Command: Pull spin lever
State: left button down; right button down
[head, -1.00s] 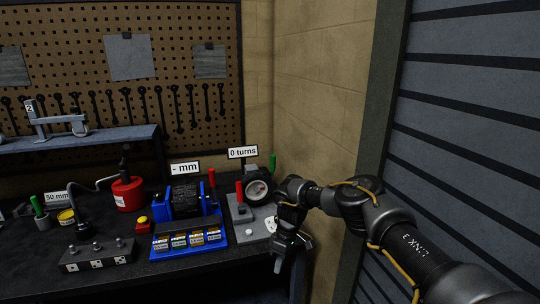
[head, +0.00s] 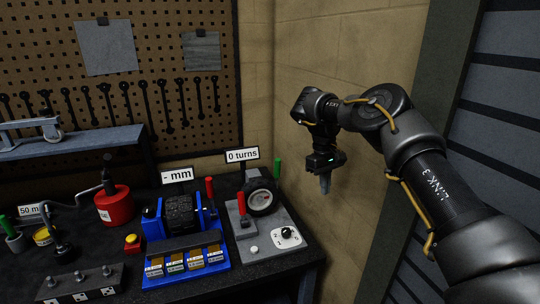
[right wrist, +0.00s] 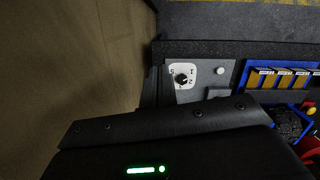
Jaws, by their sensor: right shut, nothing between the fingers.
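The grey unit (head: 270,243) under the "0 turns" sign (head: 242,155) stands at the bench's right end. It carries a black wheel with a pale hub (head: 261,197), an upright red lever (head: 241,204), a green handle (head: 278,167) behind the wheel, a white button and a dial (head: 287,234). No label shows which is the spin lever. My right gripper (head: 325,184) is shut and empty, pointing down in the air right of the unit, apart from it. The right wrist view shows the dial (right wrist: 182,79) and white button (right wrist: 220,70); the levers are hidden there.
A blue device (head: 185,262) under the "- mm" sign stands left of the unit. A red canister (head: 114,204), yellow-based red button (head: 132,242) and grey block (head: 82,285) lie further left. The beige wall (head: 305,80) is close behind my right gripper.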

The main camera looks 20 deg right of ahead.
aim_at(278, 161)
jog(key=i, duration=1.45)
